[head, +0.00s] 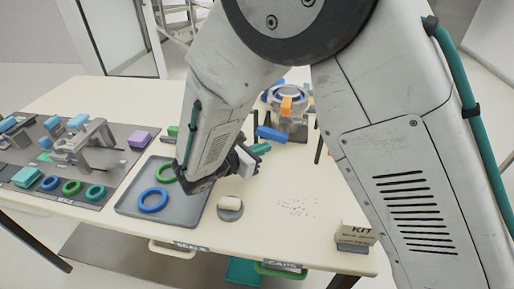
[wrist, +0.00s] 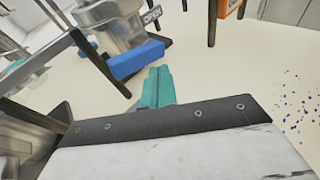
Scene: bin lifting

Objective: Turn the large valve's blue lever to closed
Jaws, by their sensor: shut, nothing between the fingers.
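The large valve (head: 287,122) stands at the back of the table, a grey metal body with an orange piece on it. Its blue lever (head: 271,134) points toward the left front. In the wrist view the lever (wrist: 136,61) lies below a plate marked OPEN (wrist: 152,15). My gripper (head: 261,149) has teal fingers, shut and empty. In the wrist view its fingertips (wrist: 159,70) are just in front of the lever's right end, and whether they touch is unclear. My arm hides part of the valve's surroundings.
A grey tray (head: 128,202) with blue and green rings is at left front, beside a dark mat (head: 105,166) with fixtures. A round grey base with a pale block (head: 230,203) stands in front. Dark posts (wrist: 98,62) flank the valve. Small specks and a KIT box (head: 356,233) lie to the right.

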